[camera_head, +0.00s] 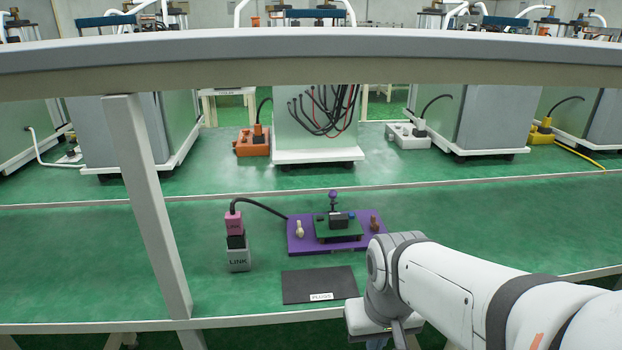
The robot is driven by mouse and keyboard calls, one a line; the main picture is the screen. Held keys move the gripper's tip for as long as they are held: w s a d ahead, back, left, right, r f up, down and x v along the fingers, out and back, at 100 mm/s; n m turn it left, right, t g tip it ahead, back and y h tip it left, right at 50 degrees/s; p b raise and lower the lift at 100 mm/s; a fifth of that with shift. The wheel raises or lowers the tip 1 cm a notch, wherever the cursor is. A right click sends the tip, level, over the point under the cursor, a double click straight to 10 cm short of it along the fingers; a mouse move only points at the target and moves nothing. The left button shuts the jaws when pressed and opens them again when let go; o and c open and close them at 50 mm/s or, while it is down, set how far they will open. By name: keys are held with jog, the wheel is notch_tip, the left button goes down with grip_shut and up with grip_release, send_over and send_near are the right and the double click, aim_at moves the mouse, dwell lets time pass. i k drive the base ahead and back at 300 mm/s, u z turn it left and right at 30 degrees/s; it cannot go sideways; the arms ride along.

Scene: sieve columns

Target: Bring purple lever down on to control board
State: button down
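The control board (296,243) is a purple plate lying on the green bench, with a green circuit board (338,234) and a dark block on it. The purple lever (332,195) is a small purple knob on a dark stem standing up at the back of the board. A pale peg (299,229) and a brown peg (374,224) stand at its two sides. My gripper (385,340) is low, in front and to the right of the board, apart from the lever. Its fingertips are mostly cut off by the bottom edge, so its opening does not show.
A grey LINK box (238,261) with a pink plug (234,225) and cable stands left of the board. A black PLUGS mat (318,284) lies in front. A slanted post (150,205) and a long rail (300,55) frame the bench. Green surface is free around the board.

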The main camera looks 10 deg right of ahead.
aim_at(332, 193)
jog(key=k, duration=1.3)
jog(key=z, duration=0.3)
jog(key=i, duration=1.8)
jog(key=u, duration=0.75)
jog(key=k, duration=0.9)
jog(key=u, duration=0.2)
jog(key=i, duration=0.85)
jog(key=z, duration=0.05)
